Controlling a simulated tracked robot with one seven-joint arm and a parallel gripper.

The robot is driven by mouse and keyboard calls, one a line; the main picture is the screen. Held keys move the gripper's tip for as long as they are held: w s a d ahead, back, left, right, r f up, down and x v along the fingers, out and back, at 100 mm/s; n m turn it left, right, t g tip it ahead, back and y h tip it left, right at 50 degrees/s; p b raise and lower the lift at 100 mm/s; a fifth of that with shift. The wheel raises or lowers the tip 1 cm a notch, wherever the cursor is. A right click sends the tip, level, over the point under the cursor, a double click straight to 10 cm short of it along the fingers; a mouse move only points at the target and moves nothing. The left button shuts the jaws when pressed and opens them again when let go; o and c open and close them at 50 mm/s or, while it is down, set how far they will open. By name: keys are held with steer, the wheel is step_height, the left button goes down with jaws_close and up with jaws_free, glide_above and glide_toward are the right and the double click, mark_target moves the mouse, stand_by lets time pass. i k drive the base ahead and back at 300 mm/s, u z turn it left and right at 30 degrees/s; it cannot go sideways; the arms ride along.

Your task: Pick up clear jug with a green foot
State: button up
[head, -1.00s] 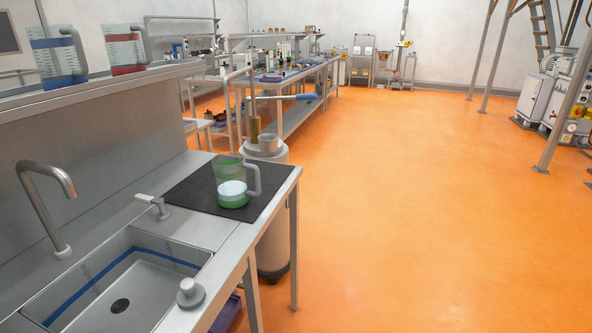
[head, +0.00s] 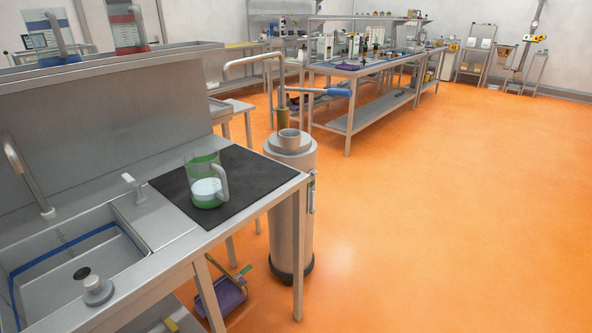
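The clear jug with a green foot (head: 205,180) stands upright on a black mat (head: 250,163) at the right end of the steel sink counter. It has a green rim band, a pale grey handle on its right side, and whitish contents in its lower part. My gripper is not in view, and nothing is touching the jug.
The sink (head: 75,265) and tap (head: 28,175) are left of the jug. Jugs with blue (head: 57,45) and red (head: 128,28) parts stand on the shelf above. A grey cylinder (head: 291,210) stands beyond the counter's end. Orange floor (head: 450,230) is clear at right.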

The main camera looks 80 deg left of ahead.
mark_target(206, 179)
steer(key=z, duration=0.15)
steer(key=i, duration=0.6)
steer(key=u, duration=3.3)
steer(key=i, duration=1)
steer(key=z, duration=0.2)
steer(key=k, duration=0.8)
steer(key=u, duration=0.15)
